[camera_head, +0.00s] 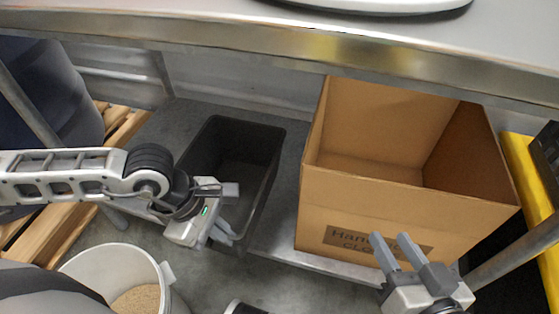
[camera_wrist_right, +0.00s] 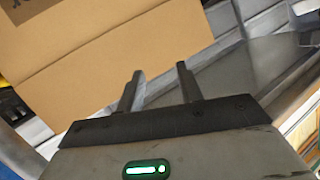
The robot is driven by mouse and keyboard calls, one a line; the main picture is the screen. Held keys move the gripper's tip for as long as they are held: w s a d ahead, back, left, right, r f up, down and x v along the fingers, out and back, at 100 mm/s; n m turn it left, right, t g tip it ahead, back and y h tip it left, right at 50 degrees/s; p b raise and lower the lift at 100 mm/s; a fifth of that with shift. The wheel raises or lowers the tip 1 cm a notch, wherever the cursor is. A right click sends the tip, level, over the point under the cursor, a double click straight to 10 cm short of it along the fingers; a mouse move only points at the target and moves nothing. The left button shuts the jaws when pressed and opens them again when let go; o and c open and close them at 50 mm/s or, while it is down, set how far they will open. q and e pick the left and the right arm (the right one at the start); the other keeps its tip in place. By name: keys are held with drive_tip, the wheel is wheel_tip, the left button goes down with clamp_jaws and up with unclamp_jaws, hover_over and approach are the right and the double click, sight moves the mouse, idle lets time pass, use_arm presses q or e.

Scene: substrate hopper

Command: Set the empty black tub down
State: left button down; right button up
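The black tub (camera_head: 262,146) is on the grey lower shelf, left of the cardboard box. It looks empty and roughly upright, with its near end at the shelf's front edge. My left gripper (camera_head: 229,212) is at the tub's near left side, over its rim. Its two fingers are spread apart and I see no tub wall pinched between them. The arm hides part of the tub's near left wall. My right gripper (camera_head: 399,251) is open and empty in front of the box; its parted fingers also show in the right wrist view (camera_wrist_right: 160,88).
The open cardboard box (camera_head: 330,215) fills the shelf (camera_head: 282,222) on the right. The steel worktop edge (camera_head: 230,45) runs above. A white bucket (camera_head: 115,262) of grainy material stands at lower left, near wooden slats (camera_head: 45,238). A yellow object (camera_head: 525,175) is at far right.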

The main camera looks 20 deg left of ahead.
use_arm(q)
drive_tip(key=shift+w, duration=0.4)
drive_tip(key=b, duration=0.3)
approach(262, 208)
drive_tip(key=s+d+f, duration=0.2)
drive_tip(key=s+d, duration=0.1)
drive_tip(key=w+f+b, duration=0.1)
drive_tip(key=w+f, duration=0.1)
drive_tip(key=w+f+b, duration=0.1)
drive_tip(key=w+f, duration=0.1)
drive_tip(key=shift+f, duration=0.4)
drive_tip(key=shift+w+f, duration=0.55)
drive_tip(key=shift+f, duration=0.05)
wheel_tip(262, 208, down, 2)
drive_tip(key=shift+f+b, duration=0.25)
drive_tip(key=shift+b, duration=0.7)
drive_tip(key=shift+f, duration=0.35)
drive_tip(key=shift+w, duration=0.1)
use_arm(e)
drive_tip(key=r+t+y, duration=0.1)
drive_tip(key=w+r+t+y, duration=0.1)
drive_tip(key=w+a+r+t, duration=0.1)
drive_tip(key=r, duration=0.1)
drive_tip(key=shift+m+y, duration=0.4)
